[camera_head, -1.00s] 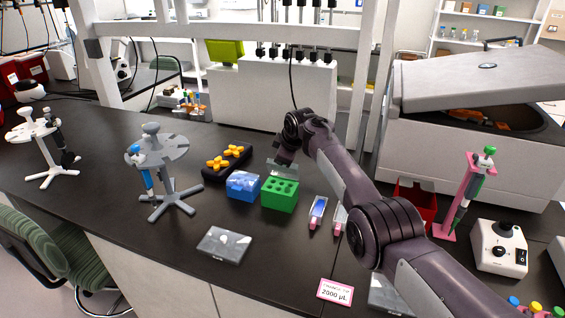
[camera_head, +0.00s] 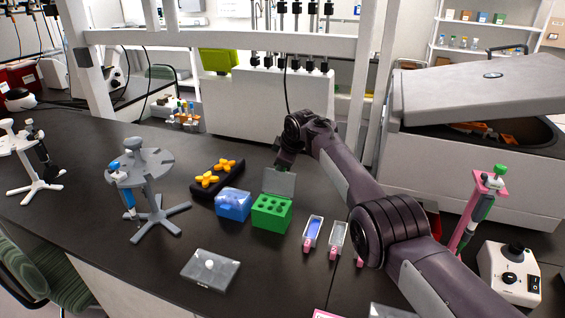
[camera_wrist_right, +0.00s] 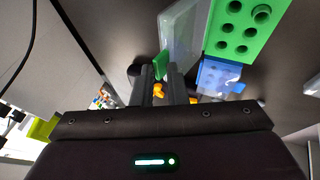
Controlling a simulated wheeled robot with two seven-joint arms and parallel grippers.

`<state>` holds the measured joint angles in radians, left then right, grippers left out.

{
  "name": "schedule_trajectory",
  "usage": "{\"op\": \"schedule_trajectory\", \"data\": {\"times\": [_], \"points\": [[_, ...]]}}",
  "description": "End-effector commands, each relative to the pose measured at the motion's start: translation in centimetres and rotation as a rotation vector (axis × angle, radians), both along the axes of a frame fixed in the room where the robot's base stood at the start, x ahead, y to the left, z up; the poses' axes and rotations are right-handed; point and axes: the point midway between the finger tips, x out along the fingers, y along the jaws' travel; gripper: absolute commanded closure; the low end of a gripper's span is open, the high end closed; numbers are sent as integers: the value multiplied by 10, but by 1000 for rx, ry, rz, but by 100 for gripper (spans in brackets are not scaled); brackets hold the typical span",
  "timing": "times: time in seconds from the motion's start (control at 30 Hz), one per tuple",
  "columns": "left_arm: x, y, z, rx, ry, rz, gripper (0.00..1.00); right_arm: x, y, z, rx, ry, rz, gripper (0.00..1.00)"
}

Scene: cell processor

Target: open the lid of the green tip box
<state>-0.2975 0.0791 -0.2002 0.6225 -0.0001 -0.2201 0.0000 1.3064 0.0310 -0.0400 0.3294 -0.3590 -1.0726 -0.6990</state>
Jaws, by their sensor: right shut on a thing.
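The green tip box (camera_head: 272,213) stands on the dark bench, its holes exposed on top. Its clear lid (camera_head: 280,183) is raised and stands nearly upright at the back edge of the box. My right gripper (camera_head: 284,163) is at the lid's upper edge, behind the box, and is shut on the lid. In the right wrist view, the fingers (camera_wrist_right: 163,86) are beside the lid (camera_wrist_right: 182,35) and a small green part at its edge; the green box (camera_wrist_right: 243,28) is to the right. The exact contact is partly hidden. My left gripper is not in view.
A blue tip box (camera_head: 233,204) stands close to the left of the green one. A black rack with orange pieces (camera_head: 216,178) is behind it. A pipette stand (camera_head: 146,190) is at left. Bench in front is mostly clear.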

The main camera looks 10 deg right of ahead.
Motion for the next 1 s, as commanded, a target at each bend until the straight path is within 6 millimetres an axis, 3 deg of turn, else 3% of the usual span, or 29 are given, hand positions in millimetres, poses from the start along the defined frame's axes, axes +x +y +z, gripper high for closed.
{"op": "schedule_trajectory", "data": {"times": [0.67,0.7,0.8,1.0], "points": [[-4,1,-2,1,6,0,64,4,-5,6,-2,-20,-8,100],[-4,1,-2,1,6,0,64,4,-5,6,-2,-20,-8,86],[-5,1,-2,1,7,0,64,4,-5,6,-1,-19,-9,73],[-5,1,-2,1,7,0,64,2,-4,1,-1,-11,-8,72]]}}
